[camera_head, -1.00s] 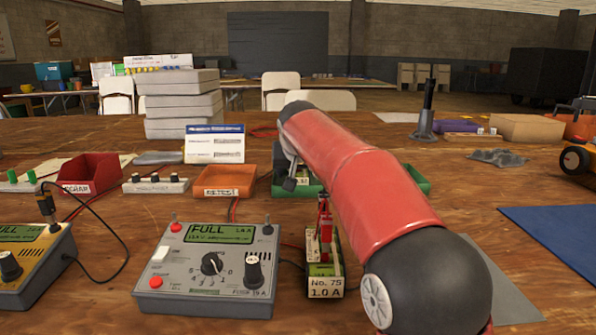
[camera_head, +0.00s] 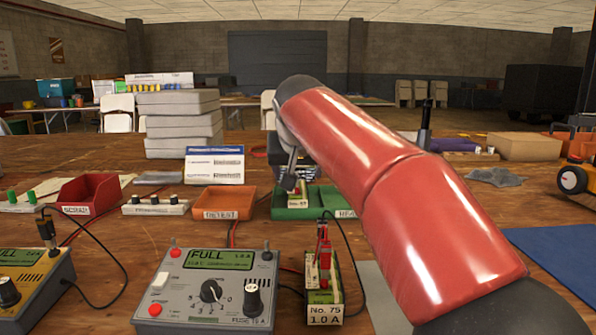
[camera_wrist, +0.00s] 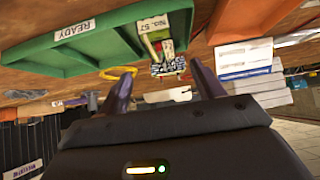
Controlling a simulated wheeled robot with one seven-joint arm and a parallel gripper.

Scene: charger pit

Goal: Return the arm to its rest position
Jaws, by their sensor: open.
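My red arm (camera_head: 380,170) reaches out over the table from the lower right, its elbow close to the camera. My gripper (camera_wrist: 163,84) shows in the wrist view with its two dark fingers apart and nothing between them. In the head view the gripper is mostly hidden behind the arm, near the green tray. The green tray (camera_head: 290,213), labelled READY in the wrist view (camera_wrist: 60,50), holds a battery marked No. 57 (camera_wrist: 160,28). The gripper appears apart from both.
A grey charger reading FULL (camera_head: 207,290) stands in front, beside battery No. 75 (camera_head: 324,300). An orange tray (camera_head: 223,203), red bin (camera_head: 90,192) and stacked grey boxes (camera_head: 180,125) stand left of the arm. A blue mat (camera_head: 560,255) lies right.

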